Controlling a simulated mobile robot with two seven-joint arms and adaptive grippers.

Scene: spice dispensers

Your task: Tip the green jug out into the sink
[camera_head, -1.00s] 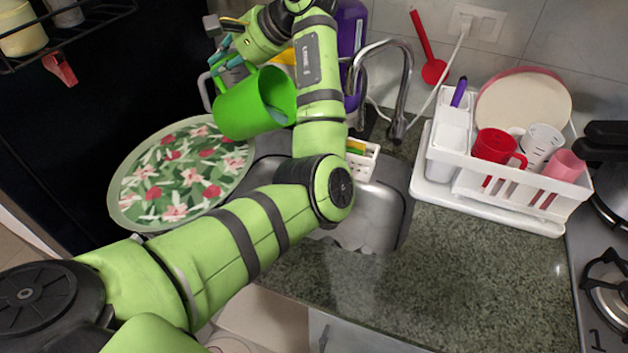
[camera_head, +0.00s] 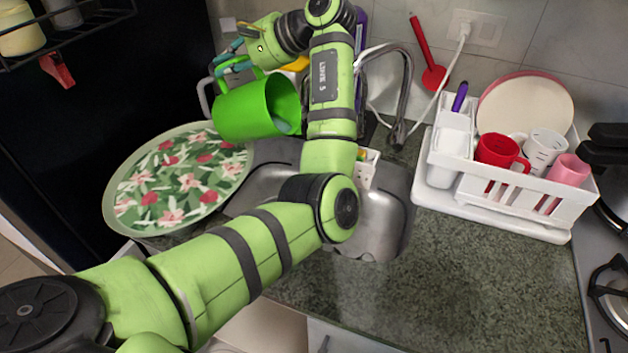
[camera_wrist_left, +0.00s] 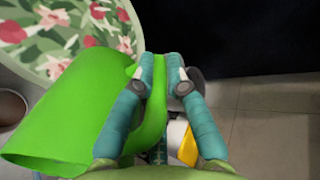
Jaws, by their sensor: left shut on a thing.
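The green jug (camera_head: 245,110) hangs tilted on its side over the left part of the sink, its mouth facing right. A pale grey patch shows low inside the mouth; I cannot tell if it is liquid. My left gripper (camera_head: 226,64) is behind the jug, partly hidden. In the left wrist view its two fingers (camera_wrist_left: 163,78) are shut on the handle of the green jug (camera_wrist_left: 75,115). The steel sink (camera_head: 385,228) lies below, largely covered by my left arm. My right gripper is not in view.
A floral tray (camera_head: 122,208) leans left of the sink. The tap (camera_head: 404,95) rises behind the sink. A white dish rack (camera_head: 500,205) with cups and plates stands on the right. A small white caddy (camera_head: 366,172) sits at the sink, partly behind my arm. The front counter is clear.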

